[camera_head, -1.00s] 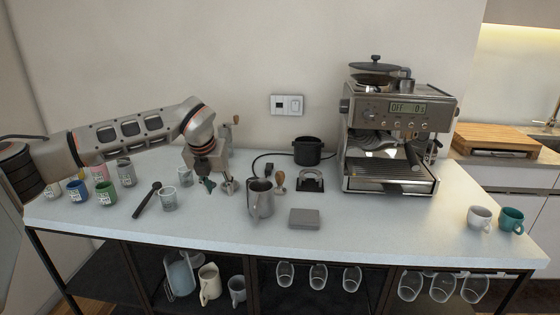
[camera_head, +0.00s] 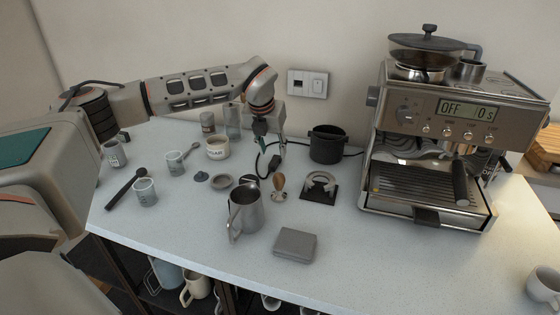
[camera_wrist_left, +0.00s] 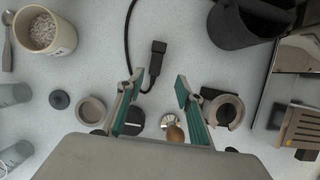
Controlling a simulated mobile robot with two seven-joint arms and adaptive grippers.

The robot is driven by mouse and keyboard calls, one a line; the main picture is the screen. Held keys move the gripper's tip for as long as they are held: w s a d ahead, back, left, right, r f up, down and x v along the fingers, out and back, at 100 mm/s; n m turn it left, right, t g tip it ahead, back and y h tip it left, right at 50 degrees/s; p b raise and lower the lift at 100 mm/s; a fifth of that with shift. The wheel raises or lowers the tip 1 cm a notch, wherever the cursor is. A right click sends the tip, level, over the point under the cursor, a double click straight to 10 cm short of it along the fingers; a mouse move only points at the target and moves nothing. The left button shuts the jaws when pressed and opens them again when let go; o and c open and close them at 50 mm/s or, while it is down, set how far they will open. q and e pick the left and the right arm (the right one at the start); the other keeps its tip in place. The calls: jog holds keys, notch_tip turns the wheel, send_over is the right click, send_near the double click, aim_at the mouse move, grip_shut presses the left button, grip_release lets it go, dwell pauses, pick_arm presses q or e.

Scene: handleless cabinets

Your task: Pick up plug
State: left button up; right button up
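The black plug (camera_head: 275,164) lies on the pale countertop (camera_head: 180,232), with its black cable looping beside it, left of the black bin. In the left wrist view the plug (camera_wrist_left: 157,48) is fully visible, just beyond the fingertips and roughly in line with the gap between them. My left gripper (camera_head: 271,150) points down above the plug area and partly covers the cable. In the wrist view its green-padded fingers (camera_wrist_left: 160,85) are apart with nothing between them. My right gripper is not in view.
The black bin (camera_head: 326,144) and espresso machine (camera_head: 430,140) stand to the right. A metal jug (camera_head: 245,210), wooden-handled tamper (camera_head: 279,187), black holder (camera_head: 319,188) and grey box (camera_head: 295,245) are in front. A bean cup (camera_head: 217,147) is left. The wall socket (camera_head: 307,84) is behind.

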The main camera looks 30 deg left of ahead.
aim_at(272, 163)
pick_arm(q)
jog(key=x, duration=0.4)
jog(key=s+x, duration=0.1)
jog(key=x, duration=0.1)
jog(key=shift+a+f, duration=0.15)
jog(key=shift+a, duration=0.2)
jog(key=shift+w+f, duration=0.2)
grip_shut()
